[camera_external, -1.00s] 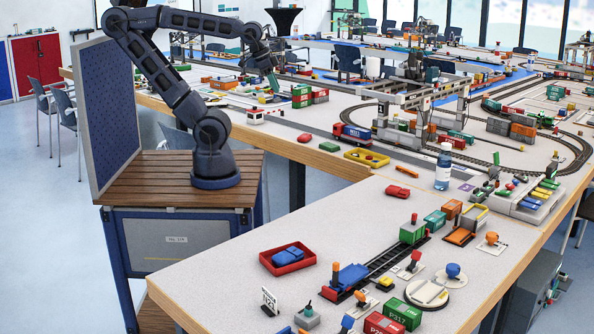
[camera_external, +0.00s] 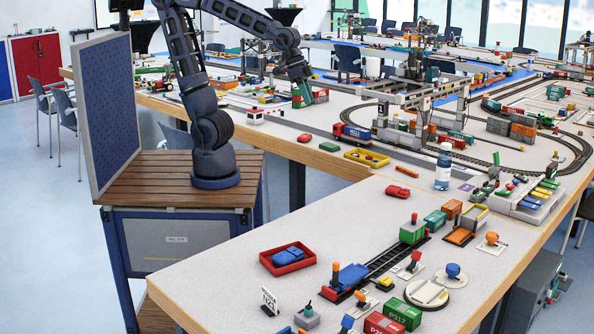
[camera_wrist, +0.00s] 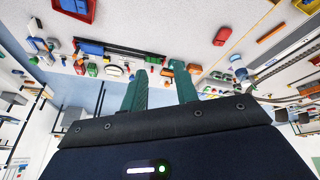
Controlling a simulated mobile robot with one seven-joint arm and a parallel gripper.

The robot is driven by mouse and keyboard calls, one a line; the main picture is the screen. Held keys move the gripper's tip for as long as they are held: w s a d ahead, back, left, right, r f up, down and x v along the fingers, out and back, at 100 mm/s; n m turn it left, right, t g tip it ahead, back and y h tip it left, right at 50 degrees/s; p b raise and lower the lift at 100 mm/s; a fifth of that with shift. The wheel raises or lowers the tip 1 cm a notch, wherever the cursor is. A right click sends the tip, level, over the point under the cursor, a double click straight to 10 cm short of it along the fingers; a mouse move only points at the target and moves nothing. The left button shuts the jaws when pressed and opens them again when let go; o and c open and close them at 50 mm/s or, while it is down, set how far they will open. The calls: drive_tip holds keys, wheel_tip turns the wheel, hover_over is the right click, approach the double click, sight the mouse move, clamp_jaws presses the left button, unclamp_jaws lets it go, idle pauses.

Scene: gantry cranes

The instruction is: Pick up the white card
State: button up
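A white card (camera_external: 269,301) with dark markings stands near the front left edge of the near table in the external view. It is in front of the red tray (camera_external: 287,258) and left of the blue locomotive (camera_external: 346,279). I cannot pick the card out surely in the wrist view. My gripper (camera_external: 303,95) hangs over the far table, well away from the card. Its two green fingers are spread apart with nothing between them in the wrist view (camera_wrist: 160,88).
A blue car lies in the red tray. Track, containers and small coloured pieces crowd the near table's right part. A bottle (camera_external: 443,167) and a yellow tray (camera_external: 367,157) stand farther back. The near table's left part is mostly clear.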

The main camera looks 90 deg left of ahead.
drive_tip(key=w+d+f+m, duration=0.1)
drive_tip(key=w+d+f, duration=0.1)
drive_tip(key=d, duration=0.5)
drive_tip(key=w+d+f+m, duration=0.1)
drive_tip(key=w+d+f, duration=0.2)
drive_tip(key=d, duration=0.5)
drive_tip(key=m+g+h, duration=0.2)
drive_tip(key=m, duration=0.4)
hover_over(270, 309)
drive_tip(key=s+a, duration=0.1)
drive_tip(key=a, duration=0.2)
wheel_tip(270, 309, down, 29)
drive_tip(key=shift+t, duration=0.3)
drive_tip(key=shift+s+x, duration=0.15)
drive_tip(key=shift+x, duration=1.55)
drive_tip(key=shift+s+x, duration=0.15)
drive_tip(key=shift+x, duration=1.55)
drive_tip(key=shift+d, duration=0.15)
drive_tip(key=shift+c, duration=0.4)
clamp_jaws()
